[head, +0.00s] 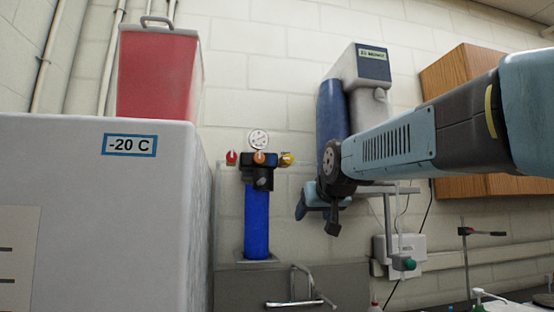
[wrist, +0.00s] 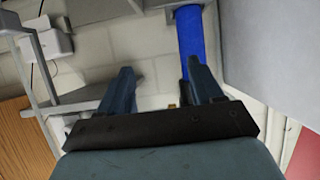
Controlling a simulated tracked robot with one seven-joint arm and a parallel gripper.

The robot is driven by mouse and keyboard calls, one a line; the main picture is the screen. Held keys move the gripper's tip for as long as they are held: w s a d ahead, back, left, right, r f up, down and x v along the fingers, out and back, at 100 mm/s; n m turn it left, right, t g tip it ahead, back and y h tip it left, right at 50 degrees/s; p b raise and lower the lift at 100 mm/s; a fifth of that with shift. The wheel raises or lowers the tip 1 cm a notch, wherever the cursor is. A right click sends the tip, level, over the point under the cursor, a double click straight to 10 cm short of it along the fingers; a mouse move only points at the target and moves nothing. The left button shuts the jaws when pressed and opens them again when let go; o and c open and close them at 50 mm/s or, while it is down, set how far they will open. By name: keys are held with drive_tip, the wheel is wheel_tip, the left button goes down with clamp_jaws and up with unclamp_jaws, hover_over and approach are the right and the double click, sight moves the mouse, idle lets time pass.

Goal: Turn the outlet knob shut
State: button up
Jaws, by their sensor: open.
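A filter unit with a blue cylinder (head: 257,220) and a black head hangs on the wall in the head view. Its head carries a red knob (head: 231,157) at left, an orange knob (head: 260,157) in front and a yellow knob (head: 287,159) at right. No label shows which one is the outlet knob. My gripper (head: 318,220) is right of the unit and lower than the knobs, apart from them in the picture. In the wrist view my gripper (wrist: 158,70) is open with nothing held, and the blue cylinder (wrist: 192,35) shows behind the right finger.
A white freezer (head: 100,220) marked -20 C stands left, with a red container (head: 157,75) on top. A round gauge (head: 258,139) tops the filter unit. A sink faucet (head: 297,303) is below it. A wooden cabinet (head: 465,75) and a white wall box (head: 400,248) are at right.

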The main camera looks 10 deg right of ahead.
sight(288, 158)
drive_tip(key=w+r+t, duration=0.3)
drive_tip(key=w+r, duration=0.3)
drive_tip(key=r, duration=0.3)
drive_tip(key=w+r+t, duration=0.2)
drive_tip(key=w+r, duration=0.3)
drive_tip(key=r, duration=0.5)
drive_tip(key=w, duration=1.3)
drive_tip(key=shift+w+d+f, duration=0.25)
drive_tip(key=shift+w, duration=0.1)
drive_tip(key=shift+c, duration=0.4)
drive_tip(key=shift+a, duration=0.1)
drive_tip(key=c, duration=0.9)
